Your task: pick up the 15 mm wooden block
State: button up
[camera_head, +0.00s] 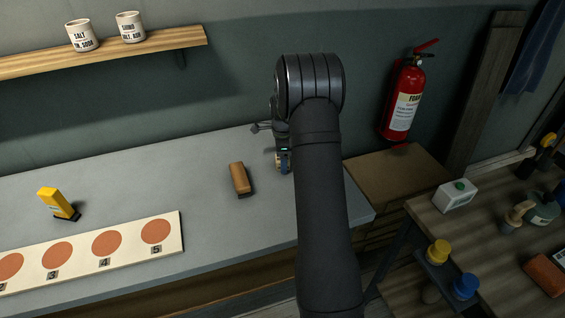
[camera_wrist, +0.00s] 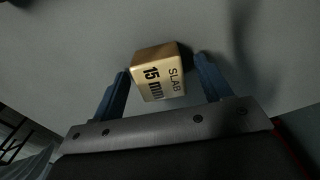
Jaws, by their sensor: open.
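The wooden block (camera_wrist: 158,87) is pale tan and printed "SLAB 15 mm". In the wrist view it sits on the grey surface between and slightly beyond the tips of my gripper (camera_wrist: 162,68). My gripper is open, with one blue finger on each side of the block. The block looks slightly turned relative to the fingers, and I see no firm contact. In the head view my gripper (camera_head: 284,167) is low over the right end of the grey bench (camera_head: 215,206), and the block is mostly hidden by my arm.
A brown block-shaped object (camera_head: 240,179) lies left of my gripper on the bench. A yellow tool (camera_head: 57,204) and a numbered board with orange discs (camera_head: 128,248) are further left. A fire extinguisher (camera_head: 402,102) hangs on the wall. Bench between these is clear.

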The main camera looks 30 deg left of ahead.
jog(key=shift+f, duration=0.2)
jog(key=c, duration=1.1)
jog(key=shift+r, duration=0.15)
